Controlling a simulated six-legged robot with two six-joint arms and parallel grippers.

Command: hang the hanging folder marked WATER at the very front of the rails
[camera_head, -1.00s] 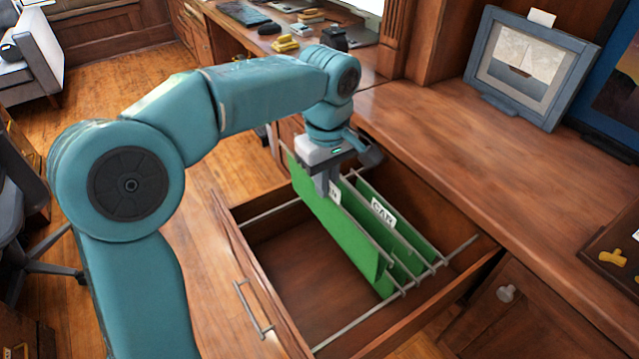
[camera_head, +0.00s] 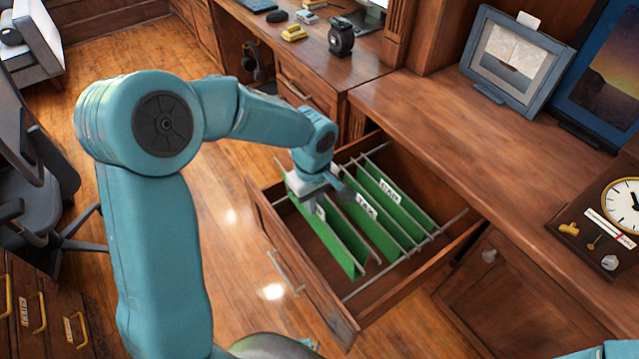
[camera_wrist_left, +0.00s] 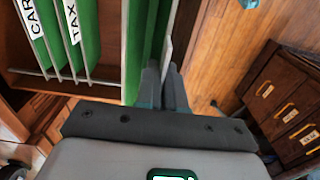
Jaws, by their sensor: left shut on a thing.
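My left gripper (camera_head: 314,195) is shut on the top edge of a green hanging folder (camera_head: 340,241). Its white tab is mostly hidden by the gripper, so I cannot read it. The folder is over the open drawer, between the drawer front and the other folders. It also shows in the left wrist view (camera_wrist_left: 135,50), beside my fingers (camera_wrist_left: 168,85). I cannot tell whether its hooks rest on the rails (camera_head: 404,258). Behind it hang a green folder marked TAX (camera_head: 375,232) and another labelled one (camera_head: 405,207), which reads CAR in the wrist view. My right gripper is not in view.
The drawer front (camera_head: 290,262) with its handle stands just left of the held folder. The desktop (camera_head: 450,125) lies behind, with a picture frame (camera_head: 515,62) and a clock (camera_head: 622,205). An office chair (camera_head: 30,180) stands at the left.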

